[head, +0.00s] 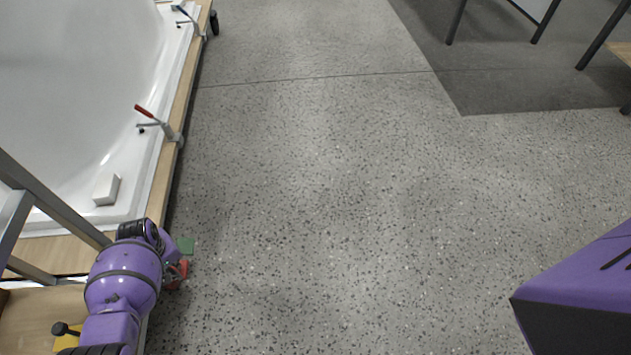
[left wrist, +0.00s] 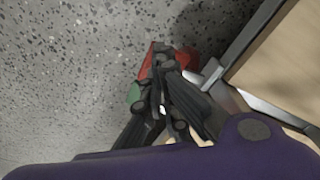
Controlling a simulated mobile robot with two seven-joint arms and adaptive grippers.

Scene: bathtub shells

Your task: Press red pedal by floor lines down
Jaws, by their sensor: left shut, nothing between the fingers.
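The red pedal (head: 177,272) shows low beside the wooden platform, partly hidden behind my left arm. In the left wrist view the red pedal (left wrist: 168,62) lies just past the fingertips of my left gripper (left wrist: 163,72). The gripper is shut and empty, with its tips overlapping the pedal in the picture; I cannot tell whether they touch it. A green pedal (head: 185,246) is beside the red one, and a bit of it (left wrist: 133,92) shows left of the fingers. My right gripper is not in view.
A metal frame (head: 52,205) stands near my left arm. Speckled floor (head: 330,200) is clear in the middle. A darker mat (head: 500,70) and furniture legs are far right.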

